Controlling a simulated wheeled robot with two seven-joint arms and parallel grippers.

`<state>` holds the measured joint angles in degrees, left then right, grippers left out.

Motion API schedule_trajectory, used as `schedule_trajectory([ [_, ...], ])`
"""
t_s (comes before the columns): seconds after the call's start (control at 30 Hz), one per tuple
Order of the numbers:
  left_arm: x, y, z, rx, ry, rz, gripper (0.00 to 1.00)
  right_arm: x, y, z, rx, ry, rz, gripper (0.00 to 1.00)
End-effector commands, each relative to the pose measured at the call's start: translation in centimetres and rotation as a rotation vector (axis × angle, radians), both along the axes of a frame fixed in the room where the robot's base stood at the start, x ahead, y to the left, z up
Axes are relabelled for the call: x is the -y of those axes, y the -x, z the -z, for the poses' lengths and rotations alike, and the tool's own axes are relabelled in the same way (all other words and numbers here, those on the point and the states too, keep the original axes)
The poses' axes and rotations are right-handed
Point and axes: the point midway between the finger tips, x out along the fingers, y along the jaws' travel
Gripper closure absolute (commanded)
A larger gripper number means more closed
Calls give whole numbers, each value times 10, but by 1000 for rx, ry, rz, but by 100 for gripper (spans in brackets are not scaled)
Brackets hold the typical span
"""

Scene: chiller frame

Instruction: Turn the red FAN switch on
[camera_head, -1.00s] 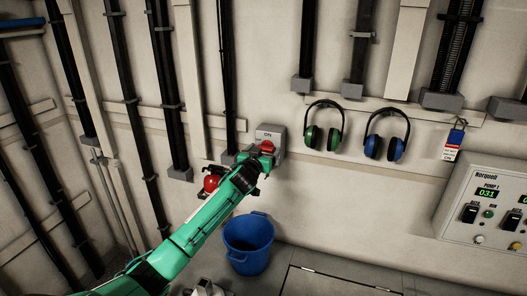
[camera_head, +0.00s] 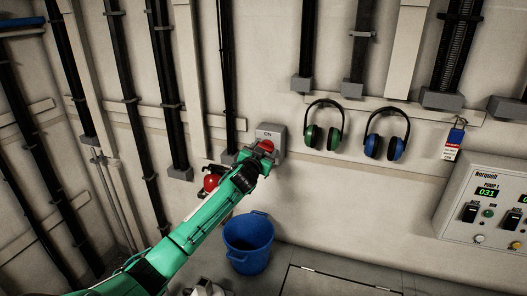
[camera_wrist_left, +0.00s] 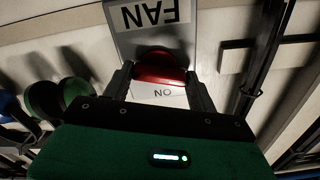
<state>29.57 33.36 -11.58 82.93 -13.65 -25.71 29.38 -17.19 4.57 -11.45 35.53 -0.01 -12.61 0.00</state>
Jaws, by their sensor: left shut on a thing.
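The red FAN switch (camera_head: 265,146) is a red knob on a grey box (camera_head: 276,134) on the wall, left of the ear defenders. In the left wrist view the red knob (camera_wrist_left: 160,69) sits between my two fingers, with a FAN label and an ON label on the box. My left gripper (camera_head: 260,152) is shut on the red knob, and its arm hides part of the box's lower left. My right gripper is not in view.
A red round object (camera_head: 211,181) is on the wall just left of my arm. A blue bucket (camera_head: 248,243) stands on the floor below. Green ear defenders (camera_head: 323,138) and blue ear defenders (camera_head: 385,148) hang to the right. A control panel (camera_head: 485,205) is at far right.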

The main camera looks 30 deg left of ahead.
Motion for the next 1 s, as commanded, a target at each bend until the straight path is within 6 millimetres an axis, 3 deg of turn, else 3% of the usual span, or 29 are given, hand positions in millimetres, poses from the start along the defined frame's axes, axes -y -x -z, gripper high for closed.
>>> schedule_trajectory([
  [1.0,2,0,-1,-224,-933,0,65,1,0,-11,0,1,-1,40],
])
